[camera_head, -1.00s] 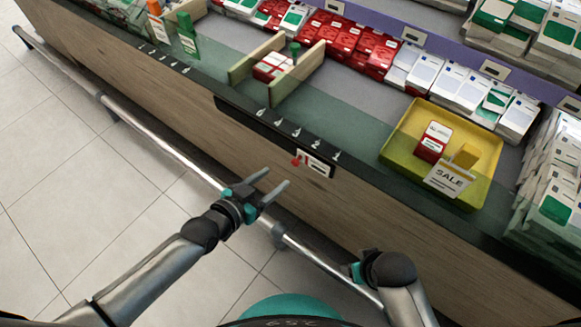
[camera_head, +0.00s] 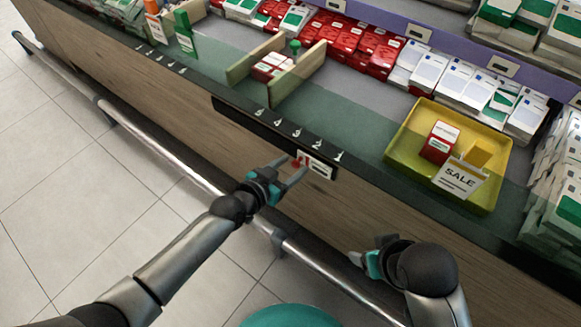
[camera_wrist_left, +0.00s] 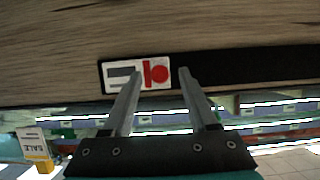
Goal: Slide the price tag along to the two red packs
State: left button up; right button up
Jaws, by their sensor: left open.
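The white price tag (camera_head: 320,166) with a red knob (camera_head: 298,162) sits at the right end of a black rail (camera_head: 262,128) on the counter's front. Two red-and-white packs (camera_head: 270,66) lie between wooden dividers, up and left of the tag. My left gripper (camera_head: 293,166) is open at the tag's left end. In the left wrist view its fingers (camera_wrist_left: 159,73) are on either side of the knob (camera_wrist_left: 157,73), with the tag (camera_wrist_left: 121,76) partly behind one finger; contact cannot be told. My right gripper (camera_head: 362,260) is low at the right, its fingers unclear.
White numbers run along the ledge above the rail. A yellow tray (camera_head: 407,157) with a red pack (camera_head: 440,143) and a SALE card (camera_head: 459,178) stands at the right. A metal bar (camera_head: 190,178) runs low along the counter.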

pick_arm(q)
grip_shut()
dwell(0.5)
dwell(1.0)
